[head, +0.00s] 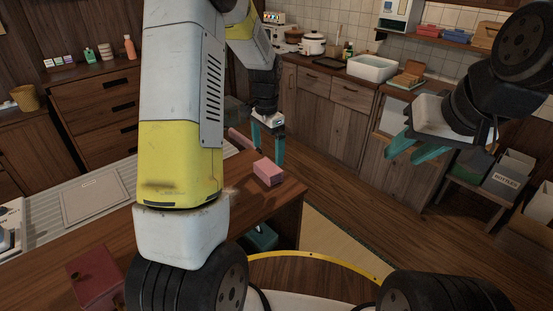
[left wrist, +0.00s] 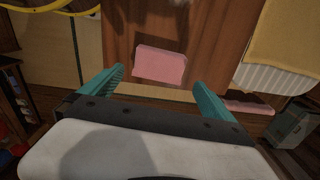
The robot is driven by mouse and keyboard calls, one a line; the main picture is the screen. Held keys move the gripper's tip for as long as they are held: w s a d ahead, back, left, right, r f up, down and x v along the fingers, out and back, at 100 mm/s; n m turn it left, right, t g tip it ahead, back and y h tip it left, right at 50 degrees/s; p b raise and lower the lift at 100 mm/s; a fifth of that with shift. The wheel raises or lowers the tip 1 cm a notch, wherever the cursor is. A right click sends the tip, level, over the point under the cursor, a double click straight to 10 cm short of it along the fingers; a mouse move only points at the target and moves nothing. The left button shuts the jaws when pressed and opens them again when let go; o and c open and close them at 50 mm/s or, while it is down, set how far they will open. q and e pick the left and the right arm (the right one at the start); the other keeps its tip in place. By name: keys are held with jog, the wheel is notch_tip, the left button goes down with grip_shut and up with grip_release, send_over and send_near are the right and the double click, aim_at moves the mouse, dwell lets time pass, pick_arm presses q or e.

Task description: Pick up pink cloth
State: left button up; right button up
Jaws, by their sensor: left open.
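A pink cloth (head: 268,172), folded into a small block, lies on the wooden counter near its right end. It also shows in the left wrist view (left wrist: 160,63), ahead of my fingers and between their lines. My left gripper (head: 267,150) points down just behind the cloth in the head view. It is open and empty, with its teal fingers (left wrist: 160,88) wide apart and not visibly touching the cloth. My right gripper (head: 414,148) is raised at the right over the floor, its teal fingers apart and nothing between them.
A second pink item (head: 240,138) lies at the counter's far edge, partly hidden by my arm. A dark red box (head: 97,275) stands at the counter's near left. A grey board (head: 94,199) lies further left. The wooden floor (head: 345,200) right of the counter is clear.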

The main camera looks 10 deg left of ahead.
aim_at(268, 166)
pick_arm(q)
notch_tip(268, 166, down, 8)
jog(key=shift+s+r, duration=0.15)
jog(key=c, duration=1)
